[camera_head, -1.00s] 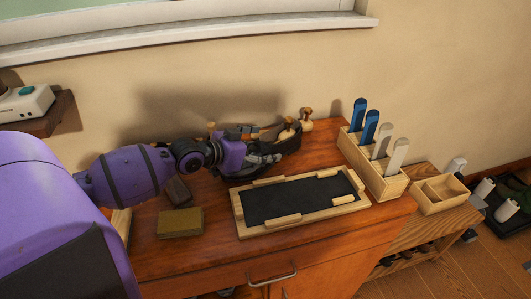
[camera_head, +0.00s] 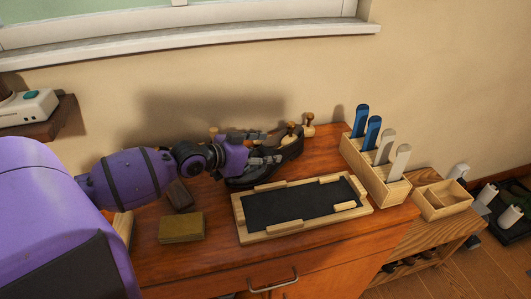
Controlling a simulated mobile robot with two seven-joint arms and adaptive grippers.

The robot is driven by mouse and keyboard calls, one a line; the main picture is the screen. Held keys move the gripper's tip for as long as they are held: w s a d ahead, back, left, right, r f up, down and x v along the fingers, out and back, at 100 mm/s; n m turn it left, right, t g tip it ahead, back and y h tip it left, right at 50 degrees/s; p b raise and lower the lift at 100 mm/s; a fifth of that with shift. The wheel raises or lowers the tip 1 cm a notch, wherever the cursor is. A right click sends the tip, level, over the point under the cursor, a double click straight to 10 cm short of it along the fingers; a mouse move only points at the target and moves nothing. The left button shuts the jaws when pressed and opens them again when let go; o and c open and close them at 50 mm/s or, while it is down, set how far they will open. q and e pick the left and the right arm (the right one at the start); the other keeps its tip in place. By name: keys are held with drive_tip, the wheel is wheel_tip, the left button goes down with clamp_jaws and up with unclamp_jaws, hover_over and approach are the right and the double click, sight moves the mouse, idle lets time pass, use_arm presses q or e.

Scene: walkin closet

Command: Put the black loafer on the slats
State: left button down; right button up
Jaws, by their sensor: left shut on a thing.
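The black loafer (camera_head: 291,150) is at the back of the wooden cabinet top, behind the black-matted tray. My left gripper (camera_head: 272,150) is shut on the loafer and covers part of its near side. I cannot tell whether its sole touches the cabinet top. A low wooden rack (camera_head: 413,238) stands right of the cabinet and appears to have slats; the cabinet hides part of it. My right gripper is not in view.
A wooden tray with a black mat (camera_head: 300,205) lies in front of the loafer. A box (camera_head: 380,180) with upright blue and pale handles stands to its right. A divided box (camera_head: 445,200) sits on the rack. A yellowish block (camera_head: 181,227) lies left of the tray.

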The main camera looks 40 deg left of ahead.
sight(265, 143)
use_arm(q)
drive_tip(key=r, duration=0.3)
drive_tip(key=shift+s+d+r, duration=0.1)
drive_tip(key=shift+s+r, duration=0.1)
drive_tip(key=s+d+r+p, duration=0.2)
drive_tip(key=s+d+r, duration=0.4)
drive_tip(key=s+r, duration=0.45)
wheel_tip(265, 143, down, 7)
drive_tip(key=s+a+n+y+p, duration=0.1)
drive_tip(key=s+a+n+y, duration=0.1)
drive_tip(key=s, duration=0.1)
drive_tip(key=w+d+r+y+p, duration=0.1)
drive_tip(key=d+r, duration=0.3)
drive_tip(key=d, duration=0.4)
drive_tip(key=w+d+r+n+y+p, duration=0.1)
drive_tip(key=w+d+r+p, duration=0.1)
drive_tip(key=d+r, duration=0.3)
drive_tip(key=d, duration=0.2)
drive_tip(key=shift+w+d+n+t, duration=0.2)
drive_tip(key=shift+d+n+t, duration=0.1)
drive_tip(key=shift+d+t, duration=0.1)
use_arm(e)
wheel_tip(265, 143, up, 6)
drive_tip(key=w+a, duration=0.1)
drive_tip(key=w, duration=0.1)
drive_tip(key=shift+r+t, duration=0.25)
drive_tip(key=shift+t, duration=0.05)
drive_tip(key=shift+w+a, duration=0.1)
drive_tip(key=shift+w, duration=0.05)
